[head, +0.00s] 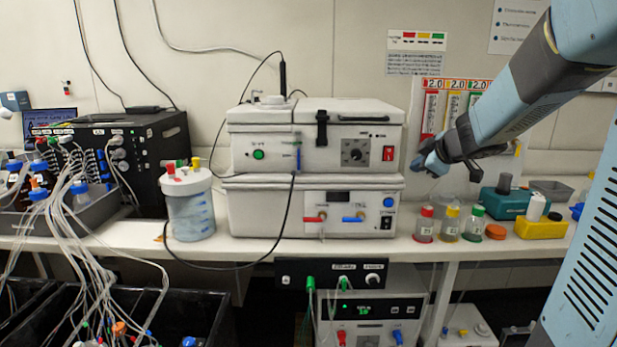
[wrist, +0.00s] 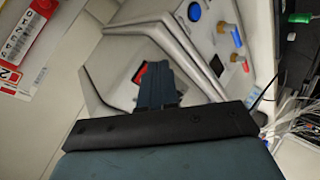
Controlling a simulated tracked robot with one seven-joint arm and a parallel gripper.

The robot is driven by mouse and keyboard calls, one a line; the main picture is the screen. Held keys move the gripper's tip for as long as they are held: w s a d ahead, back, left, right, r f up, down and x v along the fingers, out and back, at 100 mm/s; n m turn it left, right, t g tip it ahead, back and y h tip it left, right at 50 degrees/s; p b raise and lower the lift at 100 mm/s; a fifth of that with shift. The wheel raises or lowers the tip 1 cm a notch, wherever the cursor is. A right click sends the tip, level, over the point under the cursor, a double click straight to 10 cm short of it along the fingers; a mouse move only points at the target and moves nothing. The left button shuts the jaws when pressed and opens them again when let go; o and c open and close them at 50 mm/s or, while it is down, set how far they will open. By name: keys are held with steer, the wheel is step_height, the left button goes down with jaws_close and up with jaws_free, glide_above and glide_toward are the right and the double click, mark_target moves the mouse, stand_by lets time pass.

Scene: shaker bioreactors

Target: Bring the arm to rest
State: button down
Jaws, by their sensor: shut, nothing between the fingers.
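My arm reaches in from the upper right in the head view. My gripper (head: 421,167) is raised in the air above the bench, just right of the white stacked shaker unit (head: 316,153). In the wrist view my gripper (wrist: 156,66) has its blue fingers together with nothing held. The fingers point toward the unit's front and partly hide its red switch (wrist: 139,73). I cannot tell the exact gap between fingers and unit, and no contact shows.
Bottles with red (head: 426,224), yellow (head: 450,222) and green (head: 475,222) caps stand on the bench below my gripper. A yellow block (head: 541,229) and a teal device (head: 508,204) stand further right. A white lidded jar (head: 190,206) and many tubes are at left.

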steer(key=s+d+r+m+h, duration=0.2)
steer(key=s+r+m+h, duration=0.15)
steer(key=s+m, duration=0.2)
steer(key=s+d+r+m+h, duration=0.1)
steer(key=s+r+m+h, duration=0.25)
steer(key=s, duration=0.35)
steer(key=s+a+f+m+g+y, duration=0.2)
steer(key=s+a+f, duration=0.2)
steer(key=s, duration=0.5)
steer(key=s+a+f+m+g+y, duration=0.2)
steer(key=s+a+f+g, duration=0.1)
steer(key=s, duration=0.7)
steer(key=shift+a+f, duration=0.6)
steer(key=shift+a, duration=0.65)
